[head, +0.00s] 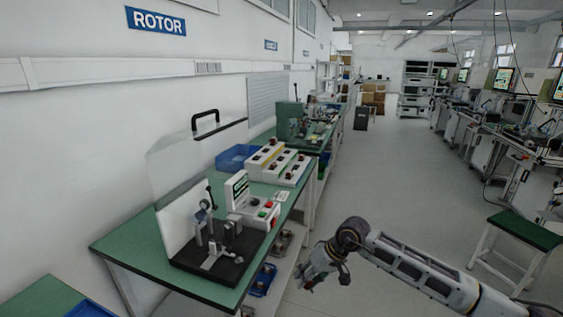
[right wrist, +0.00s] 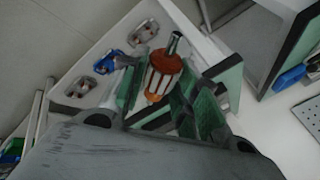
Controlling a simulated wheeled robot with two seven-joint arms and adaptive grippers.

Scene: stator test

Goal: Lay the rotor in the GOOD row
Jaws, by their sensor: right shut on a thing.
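My right gripper (head: 306,272) hangs over the aisle, to the right of the near green bench and apart from it. In the right wrist view its green-padded fingers (right wrist: 158,94) are shut on the rotor (right wrist: 163,73), which has an orange-brown winding, pale bars and a metal shaft. The rotor is hard to make out in the head view. A white rack with coloured strips and several rotor-like parts (head: 277,163) stands towards the back of the bench. I cannot read which of its rows is GOOD. My left gripper is not in view.
The green bench (head: 130,240) carries a test fixture on a black base (head: 207,268) with a raised clear cover (head: 180,165), a control box (head: 252,208) and a blue bin (head: 237,157). Small trays (head: 263,280) sit on the lower shelf. The aisle floor (head: 400,180) is clear.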

